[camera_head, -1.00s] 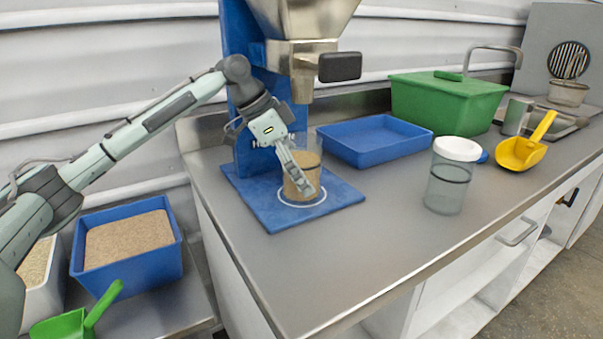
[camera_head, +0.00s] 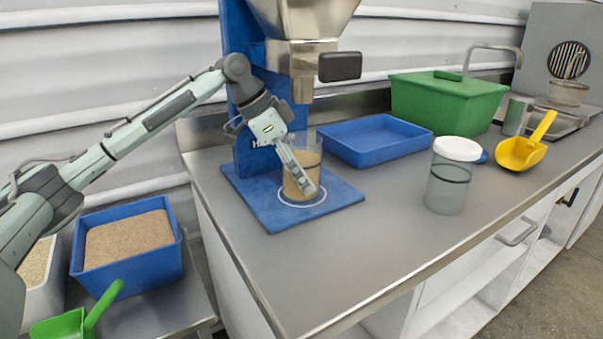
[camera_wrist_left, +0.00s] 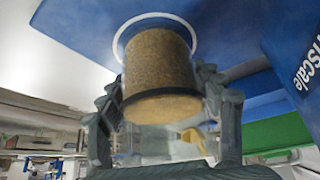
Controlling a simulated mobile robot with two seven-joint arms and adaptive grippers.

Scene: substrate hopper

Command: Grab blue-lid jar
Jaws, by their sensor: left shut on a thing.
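A clear jar (camera_head: 304,158) part filled with brown substrate is upright over the white ring on the blue base plate (camera_head: 262,215), below the hopper spout. It shows no lid. My left gripper (camera_head: 303,182) is shut on this jar, with one finger across its front. In the left wrist view the jar (camera_wrist_left: 158,62) is between both fingers (camera_wrist_left: 165,105), with the white ring around its base. Another clear jar (camera_head: 447,190) with a white lid stands on the bench to the right. A small blue round thing (camera_head: 483,157), perhaps a lid, lies partly hidden behind it.
The steel hopper (camera_head: 300,50) hangs above the gripped jar. A blue tray (camera_head: 370,158), a green box (camera_head: 440,103) and a yellow scoop (camera_head: 520,152) are behind and to the right. A blue bin (camera_head: 160,265) of substrate is lower left. The bench front is clear.

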